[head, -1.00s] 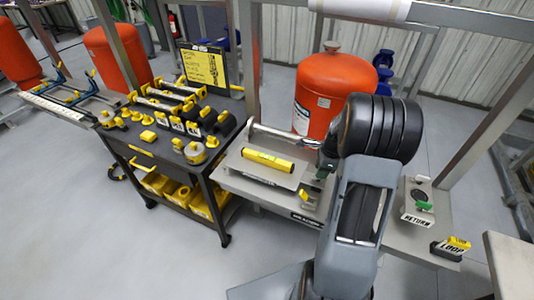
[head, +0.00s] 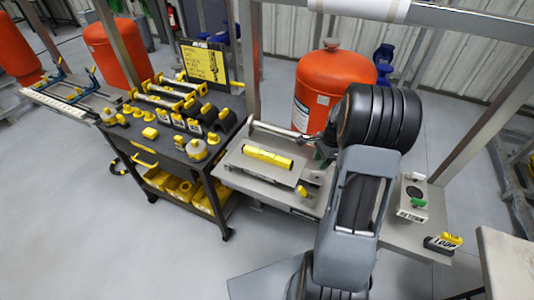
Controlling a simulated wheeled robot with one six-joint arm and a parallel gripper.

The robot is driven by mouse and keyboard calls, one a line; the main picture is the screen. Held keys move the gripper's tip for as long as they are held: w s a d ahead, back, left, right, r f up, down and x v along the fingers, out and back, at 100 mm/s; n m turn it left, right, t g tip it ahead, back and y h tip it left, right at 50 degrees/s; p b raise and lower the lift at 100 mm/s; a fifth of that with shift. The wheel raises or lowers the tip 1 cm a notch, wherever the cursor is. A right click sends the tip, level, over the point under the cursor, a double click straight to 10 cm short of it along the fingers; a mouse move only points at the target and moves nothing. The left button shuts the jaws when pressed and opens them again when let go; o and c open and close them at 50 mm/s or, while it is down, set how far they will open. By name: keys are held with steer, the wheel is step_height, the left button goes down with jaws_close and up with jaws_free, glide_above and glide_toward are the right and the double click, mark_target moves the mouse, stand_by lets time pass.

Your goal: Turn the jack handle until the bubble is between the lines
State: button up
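A yellow level (head: 267,157) lies on a grey plate (head: 252,172) on the bench, left of my arm. Its bubble and lines are too small to make out. A silver bar (head: 276,130), which may be the jack handle, runs along behind the level toward my arm. My gripper (head: 324,151) is at the right end of this bar, mostly hidden behind my arm. I cannot tell whether it touches or holds the bar. A small yellow piece (head: 302,191) is at the plate's front right.
An orange tank (head: 318,100) stands behind the bench. A black cart (head: 178,152) with yellow-and-black tools stands to the left. A RETURN block (head: 412,215) and a LOOP block (head: 440,243) are at the right. Grey frame posts rise around the bench.

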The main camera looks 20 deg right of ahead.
steer(key=shift+r+n, duration=0.15)
steer(key=shift+n, duration=1.15)
steer(key=n, duration=0.1)
steer(key=n+g, duration=0.1)
steer(key=n, duration=0.1)
steer(key=shift+r+p, duration=0.35)
steer(key=shift+n, duration=0.7)
steer(key=s+a+r+n+t+h, duration=0.1)
steer(key=s+a+r+n+t, duration=0.1)
steer(key=s+a+r+n, duration=0.4)
steer(key=s+a+r+n+t, duration=0.3)
steer(key=s+a+r+n, duration=0.2)
steer(key=a+r, duration=0.5)
steer(key=s+a, duration=0.1)
steer(key=a, duration=0.3)
steer(key=shift+s+a+n+h, duration=0.15)
steer(key=shift+a+n+h, duration=0.05)
steer(key=shift+n+h, duration=0.2)
